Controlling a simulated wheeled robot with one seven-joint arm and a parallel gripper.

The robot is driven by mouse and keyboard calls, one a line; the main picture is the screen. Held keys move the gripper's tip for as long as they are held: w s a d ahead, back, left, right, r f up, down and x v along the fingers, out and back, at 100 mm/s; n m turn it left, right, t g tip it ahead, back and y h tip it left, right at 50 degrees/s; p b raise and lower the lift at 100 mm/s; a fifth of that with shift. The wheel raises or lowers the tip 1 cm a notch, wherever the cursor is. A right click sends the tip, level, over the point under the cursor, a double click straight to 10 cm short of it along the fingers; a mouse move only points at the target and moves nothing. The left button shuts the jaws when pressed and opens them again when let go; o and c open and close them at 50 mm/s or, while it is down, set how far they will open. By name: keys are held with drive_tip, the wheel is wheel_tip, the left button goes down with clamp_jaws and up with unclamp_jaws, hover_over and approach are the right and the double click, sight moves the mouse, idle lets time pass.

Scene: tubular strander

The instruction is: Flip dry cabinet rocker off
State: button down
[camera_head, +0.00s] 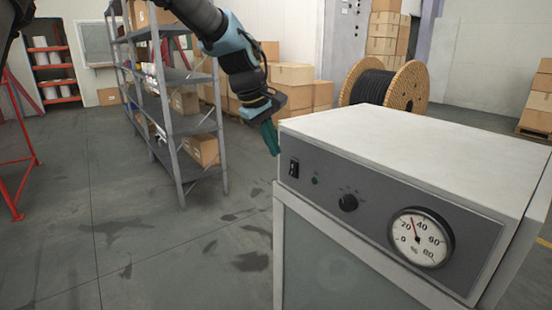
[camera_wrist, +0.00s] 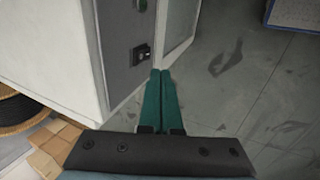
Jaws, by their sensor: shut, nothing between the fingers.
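The dry cabinet (camera_head: 400,160) is a white box with a grey front panel at the right of the head view. Its black rocker switch (camera_head: 293,168) sits at the panel's left end, beside a small green lamp (camera_head: 315,180), a black knob (camera_head: 348,203) and a round dial (camera_head: 420,238). My gripper (camera_head: 272,140) has green fingers, shut and empty, pointing down just left of the cabinet's front corner, near the rocker. In the wrist view the closed fingertips (camera_wrist: 160,74) appear close to the rocker (camera_wrist: 140,54). Whether they touch it I cannot tell.
A grey metal shelf (camera_head: 170,110) with boxes stands to the left, behind my gripper. A cable reel (camera_head: 408,88) and stacked cartons (camera_head: 385,35) are behind the cabinet. The floor (camera_head: 110,220) in front of the cabinet's left side is clear.

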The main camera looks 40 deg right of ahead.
drive_tip(key=d+b+v, duration=0.1)
drive_tip(key=v, duration=0.5)
drive_tip(key=shift+r, duration=0.5)
drive_tip(key=w+a+f+t+y, duration=0.1)
drive_tip(key=w+a+f, duration=0.2)
drive_tip(key=a, duration=0.5)
drive_tip(key=w+a+f, duration=0.3)
drive_tip(key=w+a, duration=0.1)
drive_tip(key=a, duration=0.3)
drive_tip(key=w+a+f+t+y, duration=0.1)
drive_tip(key=w+a+f, duration=0.2)
drive_tip(key=a, duration=0.5)
drive_tip(key=s+a+f, duration=0.2)
drive_tip(key=a, duration=0.6)
drive_tip(key=s+a+f+y, duration=0.1)
drive_tip(key=s+a+f, duration=0.2)
drive_tip(key=a, duration=0.5)
drive_tip(key=s+a+f+y, duration=0.1)
drive_tip(key=s+a+f, duration=0.1)
drive_tip(key=a, duration=0.6)
drive_tip(key=shift+s+a+f, duration=0.15)
drive_tip(key=shift+a+f, duration=0.2)
drive_tip(key=shift+f, duration=0.4)
